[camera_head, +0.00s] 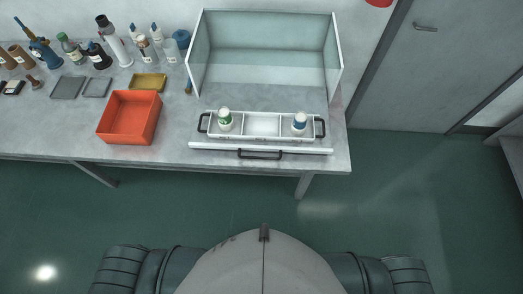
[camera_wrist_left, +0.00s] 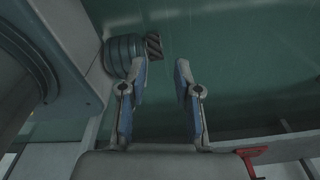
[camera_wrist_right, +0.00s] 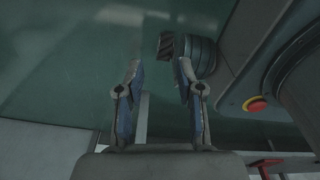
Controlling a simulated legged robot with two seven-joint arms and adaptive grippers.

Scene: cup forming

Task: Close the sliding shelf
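The sliding shelf (camera_head: 243,148) is pulled out in front of a clear-walled cabinet (camera_head: 339,70) on the table. Its white front bar with a black handle (camera_head: 260,156) lies along the table's front edge. A white tray (camera_head: 262,125) with black end handles stands just behind the bar. It holds a green-labelled bottle (camera_head: 225,119) in its left compartment and a blue-labelled bottle (camera_head: 299,123) in its right one; the middle is empty. My left gripper (camera_wrist_left: 162,65) and right gripper (camera_wrist_right: 159,64) are open and empty, away from the shelf. Neither shows in the head view.
An orange bin (camera_head: 130,118) stands left of the shelf on the table (camera_head: 60,130). A yellow tray (camera_head: 148,82), dark flat plates and several bottles stand behind and left of it. The green floor (camera_head: 400,190) before the table is clear. A door (camera_head: 440,70) is at right.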

